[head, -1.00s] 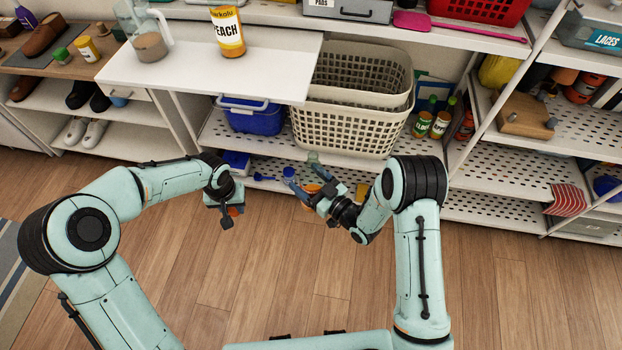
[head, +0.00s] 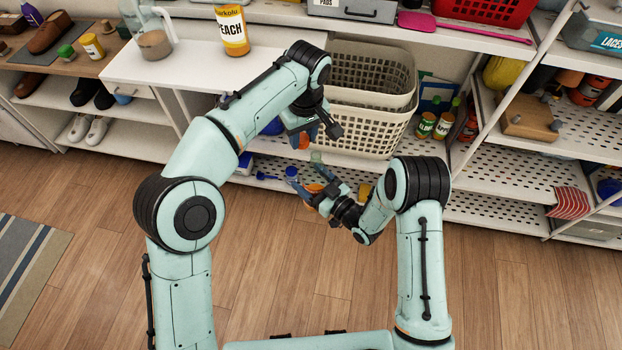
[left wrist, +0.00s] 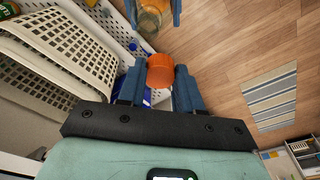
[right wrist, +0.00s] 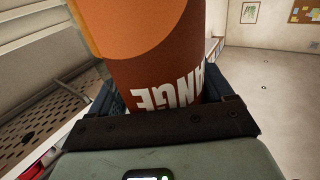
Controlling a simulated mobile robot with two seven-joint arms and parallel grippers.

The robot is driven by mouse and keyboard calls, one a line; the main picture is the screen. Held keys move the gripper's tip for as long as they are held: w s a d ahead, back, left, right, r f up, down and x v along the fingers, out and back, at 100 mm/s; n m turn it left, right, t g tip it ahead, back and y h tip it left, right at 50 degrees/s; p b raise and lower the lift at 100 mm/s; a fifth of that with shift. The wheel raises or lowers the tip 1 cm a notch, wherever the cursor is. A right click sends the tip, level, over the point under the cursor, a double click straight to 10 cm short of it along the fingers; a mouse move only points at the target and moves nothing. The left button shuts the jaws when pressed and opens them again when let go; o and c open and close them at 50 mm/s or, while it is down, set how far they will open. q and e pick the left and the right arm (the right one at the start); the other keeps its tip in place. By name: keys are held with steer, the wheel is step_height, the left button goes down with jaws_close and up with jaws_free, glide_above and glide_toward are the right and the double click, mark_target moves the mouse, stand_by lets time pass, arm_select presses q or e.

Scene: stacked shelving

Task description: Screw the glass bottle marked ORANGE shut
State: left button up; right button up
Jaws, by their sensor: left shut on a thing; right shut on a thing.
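The glass bottle marked ORANGE (right wrist: 150,55) fills the right wrist view, its label upside down and partly hidden. My right gripper (head: 314,190) is shut on it in the head view, in front of the lower shelf. My left gripper (head: 303,136) is shut on an orange screw cap (left wrist: 160,71), which shows between its fingers in the left wrist view. The bottle (left wrist: 154,18) appears just beyond the cap there, between my right gripper's blue fingers. The cap looks apart from the bottle; the exact gap is hard to tell.
Two stacked beige baskets (head: 362,130) stand close behind my grippers. A white tabletop (head: 185,72) holds a PEACH bottle (head: 232,32) and a glass jug (head: 154,42). Bottles (head: 426,125) stand right of the baskets. The wooden floor (head: 290,270) in front is clear.

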mark_target(316, 155)
arm_select(q)
steer(key=shift+n, duration=0.3)
steer(key=d+r, duration=0.1)
steer(key=s+d+r, duration=0.1)
steer(key=d+r, duration=0.1)
steer(key=shift+s+r, duration=0.2)
steer(key=shift+s, duration=0.1)
steer(key=shift+f, duration=2.05)
steer(key=shift+s+d, duration=0.1)
steer(key=shift+s, duration=0.05)
steer(key=shift+f, duration=0.9)
steer(key=shift+f, duration=0.55)
